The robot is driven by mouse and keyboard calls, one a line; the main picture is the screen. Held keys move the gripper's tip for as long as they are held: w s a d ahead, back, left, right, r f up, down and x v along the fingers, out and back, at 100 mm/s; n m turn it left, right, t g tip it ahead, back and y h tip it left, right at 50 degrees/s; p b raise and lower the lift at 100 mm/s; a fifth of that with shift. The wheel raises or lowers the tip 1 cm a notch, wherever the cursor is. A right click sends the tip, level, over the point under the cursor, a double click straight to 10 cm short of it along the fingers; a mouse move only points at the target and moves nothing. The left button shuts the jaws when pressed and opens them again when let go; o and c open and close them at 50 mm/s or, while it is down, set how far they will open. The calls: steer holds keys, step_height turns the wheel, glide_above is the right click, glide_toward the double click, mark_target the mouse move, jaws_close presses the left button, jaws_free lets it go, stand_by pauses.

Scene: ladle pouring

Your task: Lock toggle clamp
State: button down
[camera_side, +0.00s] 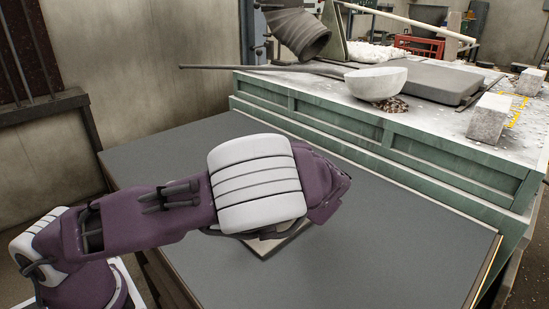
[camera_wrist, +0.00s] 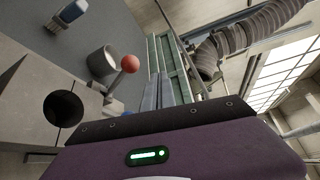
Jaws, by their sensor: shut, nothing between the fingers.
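My gripper (camera_side: 328,190) is at the end of my purple arm, above the grey table; its fingers are hidden in the side view. What looks like the toggle clamp shows in the wrist view as a red ball knob (camera_wrist: 130,63) on a short lever, beside pale grey blocks. It stands apart from the housing. A grey hollow cylinder (camera_wrist: 101,61) is just left of the knob. In the side view my arm hides the clamp; whether it is locked cannot be told.
A pale plate (camera_side: 288,241) on the grey table (camera_side: 390,235) shows partly below my arm. A green bench (camera_side: 330,112) behind carries a ladle (camera_side: 376,82) and stone blocks (camera_side: 489,118). The table's right side is clear.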

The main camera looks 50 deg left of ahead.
steer(key=s+d+f, duration=0.2)
steer(key=d, duration=0.7)
steer(key=shift+f, duration=0.35)
steer(key=shift+s, duration=0.1)
steer(key=s+a+n+g+h, duration=0.1)
steer(key=s+a+g, duration=0.1)
steer(key=s+a+n+g+h, duration=0.1)
steer(key=s+a+g+h, duration=0.1)
steer(key=s, duration=0.1)
steer(key=s+a+n+g+h, duration=0.1)
steer(key=s+a+n, duration=0.1)
steer(key=shift+s+a+r+g, duration=0.1)
steer(key=shift+s+a+g, duration=0.2)
steer(key=shift+a+g, duration=0.1)
steer(key=s+d+r+n+t+h, duration=0.1)
steer(key=s+r+h, duration=0.3)
steer(key=s, duration=0.7)
steer(key=s+d+r+n+t+h, duration=0.2)
steer(key=s+d+r+h, duration=0.2)
steer(key=s, duration=0.7)
steer(key=r+h, duration=0.1)
steer(key=h, duration=0.1)
steer(key=shift+d+r+n+t+h, duration=0.2)
steer(key=shift+n+t+h, duration=0.1)
steer(key=shift+h, duration=0.1)
